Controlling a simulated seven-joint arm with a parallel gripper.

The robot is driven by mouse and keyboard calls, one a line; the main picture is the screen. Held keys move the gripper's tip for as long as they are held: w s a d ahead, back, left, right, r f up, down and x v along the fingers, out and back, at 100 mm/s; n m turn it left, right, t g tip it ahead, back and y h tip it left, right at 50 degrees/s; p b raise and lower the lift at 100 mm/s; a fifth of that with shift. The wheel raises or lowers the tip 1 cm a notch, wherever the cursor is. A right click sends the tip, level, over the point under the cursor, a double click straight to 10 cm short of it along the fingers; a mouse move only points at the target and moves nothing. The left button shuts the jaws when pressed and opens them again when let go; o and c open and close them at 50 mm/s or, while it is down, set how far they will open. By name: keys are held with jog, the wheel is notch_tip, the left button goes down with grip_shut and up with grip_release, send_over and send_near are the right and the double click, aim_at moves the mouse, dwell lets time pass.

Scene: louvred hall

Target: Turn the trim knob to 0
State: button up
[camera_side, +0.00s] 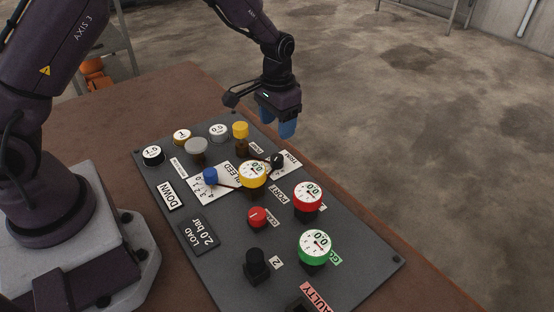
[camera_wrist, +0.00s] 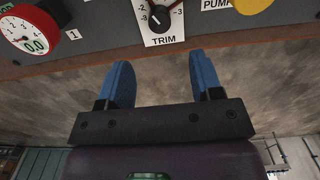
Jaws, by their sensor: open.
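The trim knob is a small black round knob (camera_wrist: 159,21) on a white plate marked TRIM, at the top middle of the wrist view. The plate shows -2 and -3 at left and 3 at right; its upper part is cut off. A dark red line runs up and right from the knob. I cannot tell the exact setting.
The dark panel (camera_side: 218,268) lies on a brown table (camera_side: 110,130). A red gauge (camera_side: 308,195), yellow gauge (camera_side: 252,173) and yellow button (camera_side: 240,129) stand around the knob. A green gauge (camera_side: 314,246) is nearer. Beyond the panel's right edge is open floor.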

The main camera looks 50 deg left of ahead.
aim_at(277, 157)
jog(key=shift+f, duration=5)
grip_shut()
